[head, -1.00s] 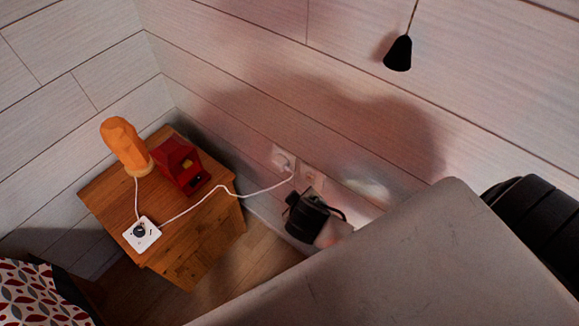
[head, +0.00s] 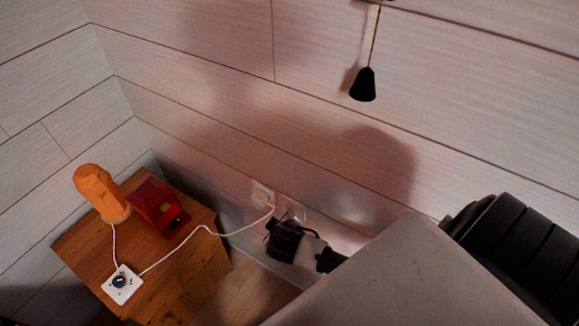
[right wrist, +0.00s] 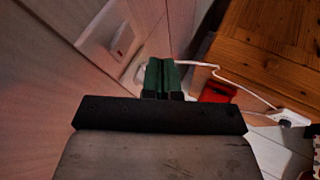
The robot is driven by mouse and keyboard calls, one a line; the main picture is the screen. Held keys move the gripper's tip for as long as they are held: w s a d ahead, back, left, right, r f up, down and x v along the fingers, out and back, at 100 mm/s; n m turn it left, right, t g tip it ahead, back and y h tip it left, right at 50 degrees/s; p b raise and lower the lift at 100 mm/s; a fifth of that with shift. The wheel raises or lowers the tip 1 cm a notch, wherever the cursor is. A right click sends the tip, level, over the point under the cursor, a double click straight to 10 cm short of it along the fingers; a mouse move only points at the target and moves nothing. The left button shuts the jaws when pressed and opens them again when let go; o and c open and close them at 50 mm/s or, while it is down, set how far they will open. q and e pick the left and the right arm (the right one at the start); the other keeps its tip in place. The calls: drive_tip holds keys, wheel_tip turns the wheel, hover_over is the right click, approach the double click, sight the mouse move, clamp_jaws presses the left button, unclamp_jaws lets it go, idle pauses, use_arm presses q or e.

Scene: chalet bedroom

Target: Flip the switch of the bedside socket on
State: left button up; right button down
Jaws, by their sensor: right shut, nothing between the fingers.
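The bedside socket is a pair of white plates low on the plank wall. The left plate (head: 262,194) holds a white plug with a cable. The right plate (head: 293,209) is partly covered by my gripper. In the right wrist view a plate with a small rocker (right wrist: 122,42) stands to the left of my fingers, and the plug plate (right wrist: 134,74) is just beside and behind them. My right gripper (head: 270,224) is shut and empty, close below the plates; its green fingertips (right wrist: 162,72) show together in the wrist view. I cannot tell whether they touch anything. My left gripper is out of view.
A wooden nightstand (head: 190,270) stands left of the sockets. On it are an orange lamp (head: 99,190), a red box-like object (head: 157,206) and a white control box (head: 121,283). A white cable (head: 236,231) runs to the plug. A black pull (head: 363,86) hangs on a cord.

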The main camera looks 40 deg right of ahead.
sight(289, 210)
drive_tip(key=shift+w+d+f+p, duration=0.15)
drive_tip(key=shift+w+d, duration=0.25)
drive_tip(key=shift+d, duration=0.3)
drive_tip(key=shift+w+d+f+p, duration=0.1)
drive_tip(key=shift+w+d+p, duration=0.1)
drive_tip(key=shift+w+d, duration=0.35)
drive_tip(key=shift+w+d+f+p, duration=0.15)
drive_tip(key=shift+w+d, duration=0.1)
drive_tip(key=shift+d, duration=0.6)
drive_tip(key=shift+w+d+r+y+p, duration=0.1)
drive_tip(key=shift+d+r+y+p, duration=0.1)
drive_tip(key=shift+r+p, duration=0.5)
drive_tip(key=shift+w+d+r+y+p, duration=0.1)
drive_tip(key=shift+r+y+p, duration=0.15)
drive_tip(key=shift+p, duration=0.85)
drive_tip(key=shift+s, duration=0.1)
